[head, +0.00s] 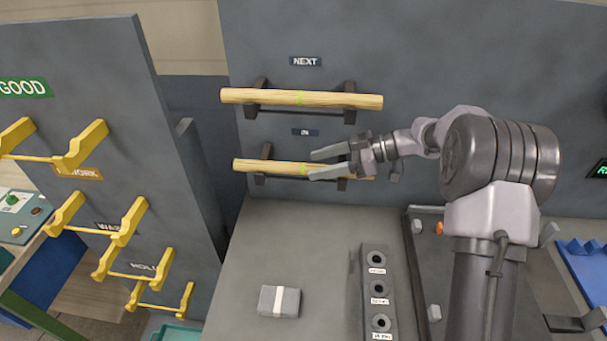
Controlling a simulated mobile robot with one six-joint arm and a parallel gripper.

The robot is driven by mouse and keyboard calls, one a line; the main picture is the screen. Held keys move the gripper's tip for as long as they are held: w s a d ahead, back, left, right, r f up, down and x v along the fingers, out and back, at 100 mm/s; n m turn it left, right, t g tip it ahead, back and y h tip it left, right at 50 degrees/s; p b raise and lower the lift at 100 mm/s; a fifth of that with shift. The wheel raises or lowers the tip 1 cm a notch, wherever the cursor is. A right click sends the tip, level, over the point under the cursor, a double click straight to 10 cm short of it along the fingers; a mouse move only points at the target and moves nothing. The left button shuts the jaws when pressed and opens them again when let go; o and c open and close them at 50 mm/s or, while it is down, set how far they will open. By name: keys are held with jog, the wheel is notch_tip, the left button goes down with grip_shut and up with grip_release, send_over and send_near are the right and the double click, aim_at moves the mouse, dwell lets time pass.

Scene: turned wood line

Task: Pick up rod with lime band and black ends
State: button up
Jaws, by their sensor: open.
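Two pale wooden rods lie level on dark wall brackets in the head view. The upper rod (265,97) is under the NEXT sign and has a thin lime band near its middle. I cannot make out black ends on either rod. My gripper (311,165) is open and empty, its fingers pointing left at the lower rod's middle. The fingers and wrist overlap the rod's right part in the picture; I cannot tell whether they touch it.
A panel with yellow hooks (84,148) stands at left. On the grey bench (240,245) are a grey block with a pale strip (279,301) and a labelled holder with round holes (374,250). A dark tray (425,270) lies at right. The bench's left part is mostly clear.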

aim_at(315, 165)
jog(key=b+x, duration=0.1)
jog(key=x, duration=0.2)
jog(key=shift+s+a+f, duration=0.1)
jog(key=shift+f, duration=0.15)
jog(key=shift+r, duration=0.15)
grip_shut()
